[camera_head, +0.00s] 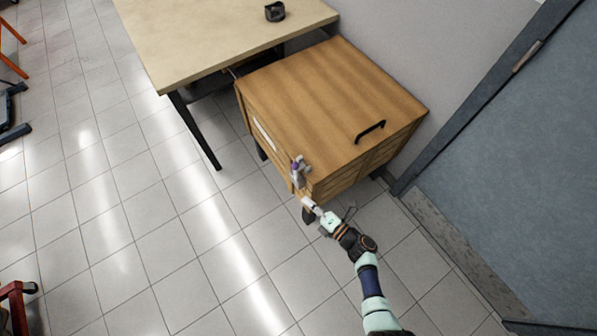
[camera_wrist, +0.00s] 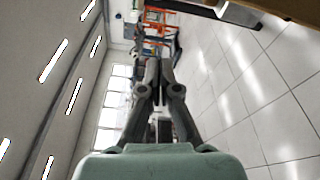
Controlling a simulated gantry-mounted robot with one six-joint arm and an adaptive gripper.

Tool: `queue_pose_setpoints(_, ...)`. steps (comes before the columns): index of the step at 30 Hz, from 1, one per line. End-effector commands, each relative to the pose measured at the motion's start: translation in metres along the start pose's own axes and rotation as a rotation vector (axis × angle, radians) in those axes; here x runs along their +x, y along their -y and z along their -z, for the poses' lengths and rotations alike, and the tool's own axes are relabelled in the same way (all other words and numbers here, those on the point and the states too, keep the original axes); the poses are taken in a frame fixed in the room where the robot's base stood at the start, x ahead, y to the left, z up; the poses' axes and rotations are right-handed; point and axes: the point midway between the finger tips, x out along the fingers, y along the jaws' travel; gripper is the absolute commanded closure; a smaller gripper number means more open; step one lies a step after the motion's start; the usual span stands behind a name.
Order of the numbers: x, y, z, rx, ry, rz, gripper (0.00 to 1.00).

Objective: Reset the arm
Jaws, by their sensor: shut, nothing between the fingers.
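My gripper (camera_head: 299,172) is at the end of my arm in the head view, where it overlaps the near corner of the wooden cabinet (camera_head: 330,90). It is small there, and I cannot tell whether it touches the cabinet or is only in front of it. In the wrist view, the dark fingers (camera_wrist: 158,68) come together at their tips, shut and empty. The pale green gripper body fills the bottom of that view. No held object shows.
The cabinet has a black handle (camera_head: 370,131) on top. Beside it stands a pale table (camera_head: 215,30) with a small dark part (camera_head: 275,11). A grey-blue door (camera_head: 510,150) is at right. Open tiled floor (camera_head: 140,220) lies left. Orange racks (camera_wrist: 158,25) show far off.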

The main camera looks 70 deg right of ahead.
Motion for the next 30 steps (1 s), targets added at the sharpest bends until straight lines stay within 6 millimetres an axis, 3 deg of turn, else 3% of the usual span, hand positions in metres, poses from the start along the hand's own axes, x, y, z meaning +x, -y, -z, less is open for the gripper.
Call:
queue_pose_setpoints(6,-0.015,0.0,0.0,0.0,0.001,0.0,1.0)
queue_pose_setpoints(26,-0.015,0.0,0.0,0.0,0.0,0.0,1.0)
queue_pose_setpoints(28,-0.009,-0.007,0.005,-0.059,-0.033,-0.012,1.0)
queue_pose_setpoints(30,0.007,-0.028,0.021,-0.224,-0.123,-0.049,1.0)
